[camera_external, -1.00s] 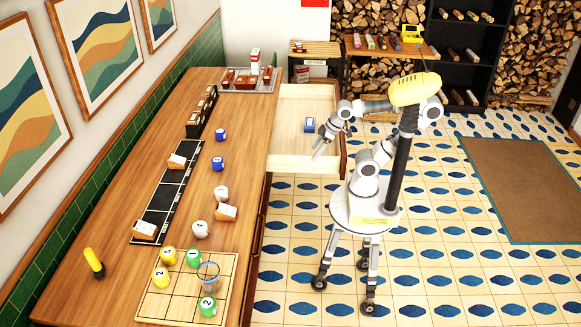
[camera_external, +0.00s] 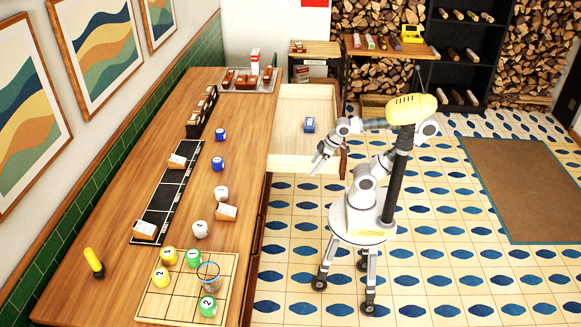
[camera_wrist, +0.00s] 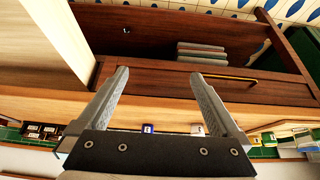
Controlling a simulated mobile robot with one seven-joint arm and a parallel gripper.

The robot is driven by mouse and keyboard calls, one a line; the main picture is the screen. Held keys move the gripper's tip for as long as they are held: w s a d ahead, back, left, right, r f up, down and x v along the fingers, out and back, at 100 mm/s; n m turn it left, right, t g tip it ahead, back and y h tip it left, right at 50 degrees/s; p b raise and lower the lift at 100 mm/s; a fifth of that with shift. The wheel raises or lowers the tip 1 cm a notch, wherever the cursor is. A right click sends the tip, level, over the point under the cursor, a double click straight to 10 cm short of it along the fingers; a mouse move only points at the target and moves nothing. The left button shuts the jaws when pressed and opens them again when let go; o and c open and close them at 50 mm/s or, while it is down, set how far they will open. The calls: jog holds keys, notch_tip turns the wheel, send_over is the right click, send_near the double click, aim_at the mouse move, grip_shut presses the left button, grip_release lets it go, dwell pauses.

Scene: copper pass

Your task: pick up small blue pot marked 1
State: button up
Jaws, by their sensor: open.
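Two small blue pots with white number patches stand upright on the wooden counter, a far one (camera_external: 220,134) and a nearer one (camera_external: 218,164). Their numbers are too small to read surely. My gripper (camera_external: 316,165) is right of them, past the counter edge by the open drawer's front corner, touching neither. In the wrist view my gripper (camera_wrist: 160,75) has its fingers spread with nothing between them. One blue pot (camera_wrist: 147,128) shows small beyond the gripper, between the finger bases.
White pots (camera_external: 221,193) and a board (camera_external: 170,305) with yellow and green pots are nearer on the counter. The drawer (camera_external: 290,105) stands open and holds a blue item (camera_external: 309,124). The tiled floor (camera_external: 440,260) around my base is mostly clear.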

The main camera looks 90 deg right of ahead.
dwell(0.6)
jog(key=w+r+m+t+p, duration=0.1)
jog(key=w+r+p, duration=0.25)
jog(key=w, duration=0.55)
jog(key=w+a+r+m+t+y+p, duration=0.1)
jog(key=w+r+m+t+p, duration=0.2)
jog(key=w, duration=0.5)
jog(key=w+r+p, duration=0.4)
jog(key=w+p, duration=0.1)
jog(key=w, duration=0.4)
jog(key=m+h+p, duration=0.6)
jog(key=h+p, duration=0.5)
send_near(221, 131)
jog(key=shift+g, duration=0.4)
jog(key=x, duration=1)
jog(key=shift+w, duration=0.45)
